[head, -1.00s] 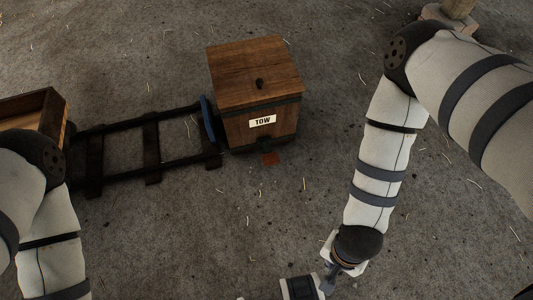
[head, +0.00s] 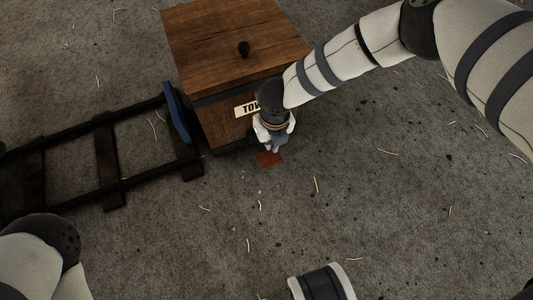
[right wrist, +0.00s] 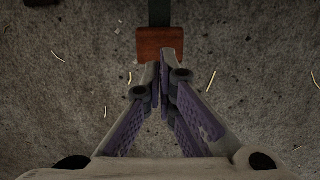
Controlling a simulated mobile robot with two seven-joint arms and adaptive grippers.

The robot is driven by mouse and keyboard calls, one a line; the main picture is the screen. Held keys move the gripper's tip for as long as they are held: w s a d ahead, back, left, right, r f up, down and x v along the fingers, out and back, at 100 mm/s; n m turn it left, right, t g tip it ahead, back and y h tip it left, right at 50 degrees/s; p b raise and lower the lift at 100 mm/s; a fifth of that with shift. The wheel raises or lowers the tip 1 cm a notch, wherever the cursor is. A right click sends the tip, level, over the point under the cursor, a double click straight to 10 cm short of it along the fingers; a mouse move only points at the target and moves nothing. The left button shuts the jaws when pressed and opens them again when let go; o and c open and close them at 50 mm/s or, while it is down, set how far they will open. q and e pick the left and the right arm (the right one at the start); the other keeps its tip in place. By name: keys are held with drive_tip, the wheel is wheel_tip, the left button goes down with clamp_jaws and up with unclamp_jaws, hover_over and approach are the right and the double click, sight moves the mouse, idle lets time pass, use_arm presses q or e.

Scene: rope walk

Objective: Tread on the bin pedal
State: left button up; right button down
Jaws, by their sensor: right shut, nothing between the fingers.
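The wooden bin (head: 232,45) with a TOW label and a dark lid knob stands at the upper middle of the head view; its lid looks closed. Its red-brown pedal (head: 267,159) sticks out low at the front. The pedal also shows at the top of the right wrist view (right wrist: 159,41), on a dark bar (right wrist: 159,12). My right gripper (head: 275,150) points down in front of the bin, over the pedal. In the right wrist view its fingertips (right wrist: 160,68) are together and empty, at the pedal's near edge. I cannot tell whether they touch it. My left gripper is out of view.
A dark rail track (head: 108,160) with sleepers runs to the left of the bin, ending at a blue stop (head: 177,112).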

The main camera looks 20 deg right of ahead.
sight(269, 157)
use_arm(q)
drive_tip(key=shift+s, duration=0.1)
use_arm(e)
drive_tip(key=shift+s, duration=0.1)
drive_tip(key=shift+f+b, duration=0.45)
drive_tip(key=shift+f, duration=0.15)
drive_tip(key=f+b, duration=0.2)
drive_tip(key=f, duration=0.1)
drive_tip(key=f+b, duration=0.1)
drive_tip(key=shift+w+f+b, duration=0.25)
drive_tip(key=shift+f+b, duration=0.1)
drive_tip(key=shift+f, duration=0.05)
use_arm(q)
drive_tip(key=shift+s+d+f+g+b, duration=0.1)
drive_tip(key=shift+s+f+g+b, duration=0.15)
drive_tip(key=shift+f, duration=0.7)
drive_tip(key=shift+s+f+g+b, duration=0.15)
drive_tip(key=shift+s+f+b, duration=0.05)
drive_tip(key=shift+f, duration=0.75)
use_arm(e)
drive_tip(key=shift+w+f, duration=0.1)
drive_tip(key=shift+f, duration=0.35)
